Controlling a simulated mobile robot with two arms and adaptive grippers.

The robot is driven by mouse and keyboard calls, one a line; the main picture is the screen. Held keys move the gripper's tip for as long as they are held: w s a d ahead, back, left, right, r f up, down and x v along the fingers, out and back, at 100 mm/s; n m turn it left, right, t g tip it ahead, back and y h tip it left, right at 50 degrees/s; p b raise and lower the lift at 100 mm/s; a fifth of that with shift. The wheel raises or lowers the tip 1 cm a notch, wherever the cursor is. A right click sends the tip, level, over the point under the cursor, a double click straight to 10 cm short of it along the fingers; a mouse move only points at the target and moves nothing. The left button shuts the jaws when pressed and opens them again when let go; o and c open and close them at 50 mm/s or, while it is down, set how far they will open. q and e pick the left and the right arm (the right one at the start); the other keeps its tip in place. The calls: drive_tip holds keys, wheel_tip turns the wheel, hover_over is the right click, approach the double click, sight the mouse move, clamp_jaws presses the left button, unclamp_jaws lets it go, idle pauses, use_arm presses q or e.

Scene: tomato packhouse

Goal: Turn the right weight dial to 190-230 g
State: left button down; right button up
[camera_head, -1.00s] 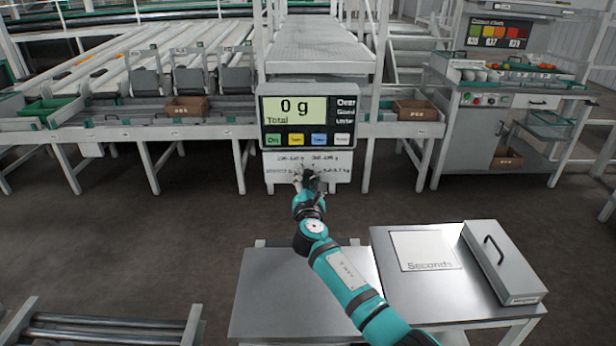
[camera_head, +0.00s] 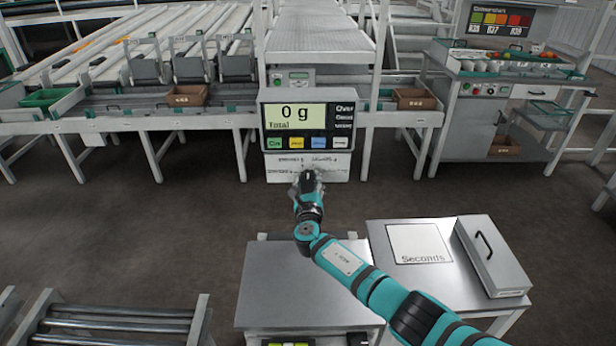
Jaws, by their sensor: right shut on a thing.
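A white panel (camera_head: 340,176) with small printed weight labels sits under the scale display (camera_head: 298,116), which reads 0 g Total. My right gripper (camera_head: 306,176) is in front of the lower middle of this panel and is shut on the dial. The gripper hides the dial, so its pointer and setting do not show. The printed labels are too small to read surely. My left gripper is not in view.
A steel table (camera_head: 285,265) and a Seconds scale plate (camera_head: 420,243) stand in front, with a handled metal box (camera_head: 492,255) at right. Rollers (camera_head: 115,325) are at lower left. Conveyor lanes with brown boxes (camera_head: 190,94) lie behind. The dark floor between is clear.

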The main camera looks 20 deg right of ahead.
drive_tip(key=n+p, duration=0.2)
drive_tip(key=n, duration=0.1)
drive_tip(key=shift+r+n, duration=0.1)
drive_tip(key=shift+n, duration=0.2)
drive_tip(key=n+p, duration=0.2)
drive_tip(key=n, duration=0.2)
drive_tip(key=shift+n, duration=0.3)
drive_tip(key=n+p, duration=0.1)
drive_tip(key=n, duration=0.2)
drive_tip(key=shift+n, duration=0.3)
drive_tip(key=shift+n+p, duration=0.7)
drive_tip(key=shift+n, duration=0.9)
drive_tip(key=shift+f, duration=0.2)
drive_tip(key=o, duration=1.2)
drive_tip(key=shift+c, duration=0.2)
drive_tip(key=shift+s+a+f, duration=0.1)
drive_tip(key=shift+s+a, duration=0.15)
drive_tip(key=shift+s, duration=0.35)
drive_tip(key=v, duration=1)
drive_tip(key=shift+s, duration=0.4)
